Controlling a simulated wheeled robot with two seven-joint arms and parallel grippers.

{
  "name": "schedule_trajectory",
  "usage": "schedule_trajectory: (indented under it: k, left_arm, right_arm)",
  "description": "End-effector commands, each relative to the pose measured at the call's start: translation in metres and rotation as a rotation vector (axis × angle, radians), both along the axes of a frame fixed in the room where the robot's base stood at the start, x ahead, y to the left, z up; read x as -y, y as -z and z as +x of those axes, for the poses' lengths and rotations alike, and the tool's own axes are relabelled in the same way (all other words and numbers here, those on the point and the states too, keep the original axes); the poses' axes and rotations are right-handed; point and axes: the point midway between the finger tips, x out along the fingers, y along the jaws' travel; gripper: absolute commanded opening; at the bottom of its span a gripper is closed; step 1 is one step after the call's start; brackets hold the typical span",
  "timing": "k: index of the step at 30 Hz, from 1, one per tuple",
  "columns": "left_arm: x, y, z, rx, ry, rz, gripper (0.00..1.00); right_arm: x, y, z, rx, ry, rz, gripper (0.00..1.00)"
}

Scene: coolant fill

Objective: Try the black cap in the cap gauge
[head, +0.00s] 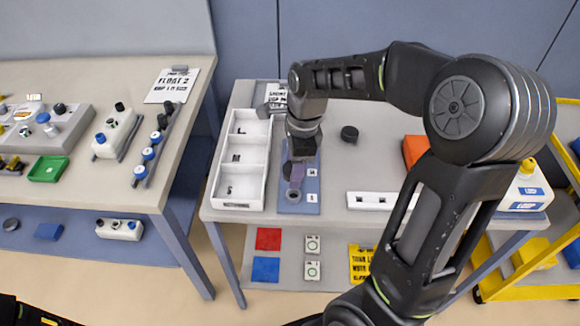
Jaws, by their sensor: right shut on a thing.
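The cap gauge appears to be the blue plate (313,178) on the middle table, with a grey ring (293,195) and small white labels near its front end. My right gripper (296,177) points down over this plate, just behind the ring. It is shut on a dark round thing (287,169), which looks like the black cap and is partly hidden by the jaws. I cannot tell whether the cap touches the gauge. Another black round piece (349,133) lies on the table to the right.
A white divided tray (242,206) stands close to the left of the gauge. A white block with square holes (371,201) lies to the right. An orange box (415,150) is behind my right arm. The left bench (90,190) holds bottles and caps. Bare table lies around the black piece.

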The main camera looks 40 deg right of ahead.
Motion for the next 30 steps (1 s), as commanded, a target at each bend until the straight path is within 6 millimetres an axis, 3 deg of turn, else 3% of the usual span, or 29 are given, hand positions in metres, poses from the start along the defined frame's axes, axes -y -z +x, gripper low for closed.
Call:
schedule_trajectory:
  k: [9, 30]
  left_arm:
    - [0.0, -0.004, 0.0, -0.001, 0.0, 0.001, 0.36]
    - [0.002, 0.03, 0.004, 0.011, 0.004, -0.008, 0.36]
  right_arm:
    - [0.0, -0.002, 0.0, -0.001, 0.0, 0.0, 0.09]
    - [0.0, 0.052, 0.0, -0.001, 0.001, 0.0, 0.09]
